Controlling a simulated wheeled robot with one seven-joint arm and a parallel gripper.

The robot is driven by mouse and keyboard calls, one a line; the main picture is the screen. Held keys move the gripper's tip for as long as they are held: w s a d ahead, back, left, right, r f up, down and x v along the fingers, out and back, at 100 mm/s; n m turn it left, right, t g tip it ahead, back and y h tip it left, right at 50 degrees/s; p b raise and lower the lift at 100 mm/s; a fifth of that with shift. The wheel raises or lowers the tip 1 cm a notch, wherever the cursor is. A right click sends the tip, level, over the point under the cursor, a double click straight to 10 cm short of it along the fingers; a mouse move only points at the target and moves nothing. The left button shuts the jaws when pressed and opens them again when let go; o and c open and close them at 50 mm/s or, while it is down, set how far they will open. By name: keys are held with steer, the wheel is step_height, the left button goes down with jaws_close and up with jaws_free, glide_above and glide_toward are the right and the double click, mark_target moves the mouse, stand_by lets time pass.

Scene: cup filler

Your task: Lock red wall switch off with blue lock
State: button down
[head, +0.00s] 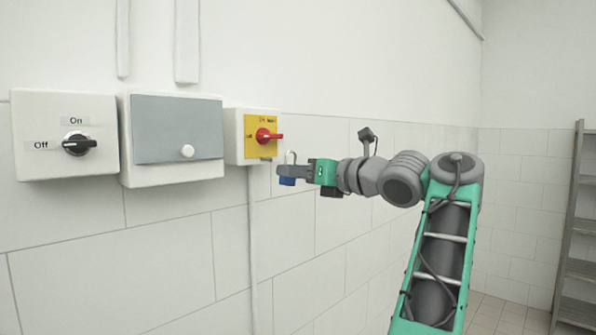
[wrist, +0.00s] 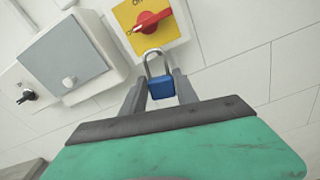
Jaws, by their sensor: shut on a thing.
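The red wall switch (head: 266,136) sits on a yellow plate on a white box, and its handle lies sideways. It also shows in the wrist view (wrist: 150,22), at the top. The blue lock (wrist: 161,90) is held between the fingers of my gripper (wrist: 162,98), with its metal shackle pointing up toward the switch. In the head view the blue lock (head: 287,181) hangs at the tip of my gripper (head: 292,172), below and right of the switch box and apart from it. I cannot tell whether the shackle is open.
A grey-lidded box (head: 178,125) with a white knob stands left of the switch. Further left is a box with a black On/Off knob (head: 79,143). A conduit (head: 252,240) runs down the wall. Shelving (head: 575,230) stands at the far right.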

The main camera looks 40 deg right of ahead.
steer(key=w+f, duration=0.1)
steer(key=w, duration=0.8)
steer(key=shift+f+p, duration=0.2)
steer(key=shift+p, duration=0.2)
stand_by(0.7)
steer(key=c, duration=0.9)
jaws_free()
steer(key=shift+o, duration=0.2)
steer(key=shift+s, duration=0.1)
